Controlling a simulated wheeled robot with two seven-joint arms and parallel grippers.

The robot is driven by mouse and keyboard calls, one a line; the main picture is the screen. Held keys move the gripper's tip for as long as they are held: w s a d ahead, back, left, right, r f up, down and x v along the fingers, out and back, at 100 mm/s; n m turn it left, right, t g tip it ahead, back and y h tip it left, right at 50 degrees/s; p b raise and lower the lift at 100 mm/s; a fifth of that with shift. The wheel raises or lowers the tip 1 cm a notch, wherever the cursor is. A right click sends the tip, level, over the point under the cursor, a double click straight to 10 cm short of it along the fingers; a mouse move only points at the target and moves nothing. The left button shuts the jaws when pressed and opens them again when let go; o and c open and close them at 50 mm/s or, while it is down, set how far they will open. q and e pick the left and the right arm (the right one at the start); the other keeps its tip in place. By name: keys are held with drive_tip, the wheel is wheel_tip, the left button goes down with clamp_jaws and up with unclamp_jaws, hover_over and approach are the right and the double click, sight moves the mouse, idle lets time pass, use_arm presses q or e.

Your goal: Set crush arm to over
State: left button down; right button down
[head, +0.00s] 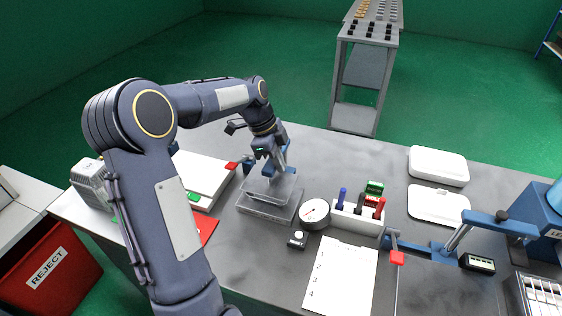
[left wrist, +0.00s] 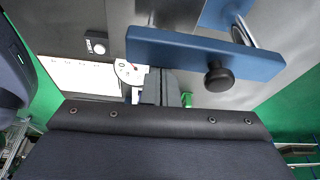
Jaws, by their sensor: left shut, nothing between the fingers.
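My left arm reaches in from the left, and its gripper (head: 272,172) points down above a clear tray-like block (head: 268,198) on the table. The gripper is shut and empty. In the left wrist view a blue bar with a black knob (left wrist: 216,78) crosses close in front of the dark fingers (left wrist: 160,88); I cannot tell whether they touch it. On the right of the head view, a blue crossbar (head: 480,218) with a black knob stands on a slanted metal post. I cannot tell which bar is the crush arm. My right gripper is not in view.
A round dial gauge (head: 314,213), a small black box (head: 298,240), a white holder with coloured markers (head: 352,218) and a paper sheet (head: 340,278) lie right of the gripper. A red reject bin (head: 48,275) is at left.

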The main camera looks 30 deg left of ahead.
use_arm(q)
drive_tip(key=shift+a, duration=0.25)
drive_tip(key=shift+d, duration=0.5)
drive_tip(key=d, duration=0.1)
drive_tip(key=w+d, duration=0.1)
drive_tip(key=d, duration=0.1)
drive_tip(key=shift+d, duration=0.2)
drive_tip(key=w+v, duration=0.1)
drive_tip(key=v, duration=0.9)
drive_tip(key=shift+s+b, duration=0.4)
drive_tip(key=shift+s, duration=0.05)
